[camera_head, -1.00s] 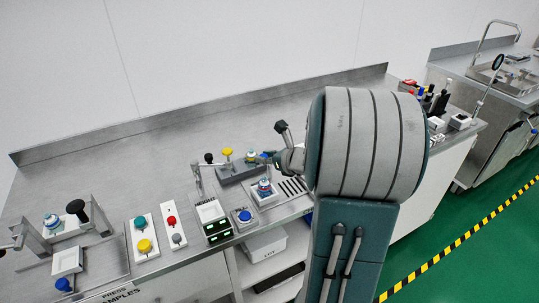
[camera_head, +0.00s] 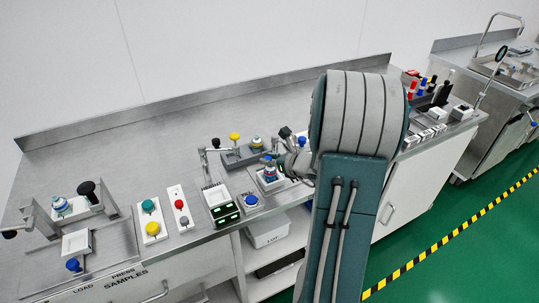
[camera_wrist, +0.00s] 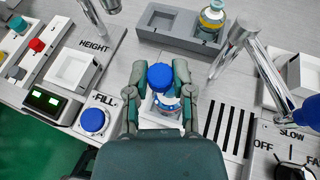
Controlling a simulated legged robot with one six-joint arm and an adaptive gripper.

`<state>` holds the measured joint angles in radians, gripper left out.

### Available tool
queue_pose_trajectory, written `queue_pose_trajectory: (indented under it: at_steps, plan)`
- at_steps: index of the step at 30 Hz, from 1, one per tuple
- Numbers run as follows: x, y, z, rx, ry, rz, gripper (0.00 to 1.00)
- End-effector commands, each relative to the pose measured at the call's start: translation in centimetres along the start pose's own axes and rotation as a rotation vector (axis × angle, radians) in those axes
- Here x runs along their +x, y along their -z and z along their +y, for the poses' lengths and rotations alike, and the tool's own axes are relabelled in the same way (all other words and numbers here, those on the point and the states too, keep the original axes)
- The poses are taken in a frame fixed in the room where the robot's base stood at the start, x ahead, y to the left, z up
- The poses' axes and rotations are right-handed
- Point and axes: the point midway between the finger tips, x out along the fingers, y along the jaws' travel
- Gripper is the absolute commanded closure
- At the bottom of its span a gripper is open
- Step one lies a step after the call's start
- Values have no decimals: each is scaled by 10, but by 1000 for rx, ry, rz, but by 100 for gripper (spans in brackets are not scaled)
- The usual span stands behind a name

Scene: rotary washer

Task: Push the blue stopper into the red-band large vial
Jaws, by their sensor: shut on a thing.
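The blue stopper (camera_wrist: 160,76) is between my gripper's fingertips (camera_wrist: 160,72) in the wrist view, with a finger on each side. My gripper is shut on it. The large vial (camera_wrist: 166,104) stands directly below in a white square holder; its upper part shows under the stopper. In the head view the vial (camera_head: 270,175) looks upright and the stopper (camera_head: 268,159) is at its top, near my gripper (camera_head: 282,163). I cannot tell how far the stopper sits in the mouth. The vial's band is too small to read clearly.
A grey rack (camera_wrist: 183,35) behind holds another vial (camera_wrist: 211,17) in slot 2. A metal post (camera_wrist: 228,50) stands close on the right. The blue FILL button (camera_wrist: 93,120) and green display box (camera_wrist: 47,102) are on the left. Dark slots (camera_wrist: 231,130) lie right of the holder.

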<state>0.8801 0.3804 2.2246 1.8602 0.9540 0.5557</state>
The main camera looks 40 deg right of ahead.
Motion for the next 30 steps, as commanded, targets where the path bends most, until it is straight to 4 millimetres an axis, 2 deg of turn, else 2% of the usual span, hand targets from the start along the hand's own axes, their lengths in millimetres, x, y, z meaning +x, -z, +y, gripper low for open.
queue_pose_trajectory:
  at_steps: [30]
  plan:
    - [-3, -6, 0, 0, 1, 0, 87]
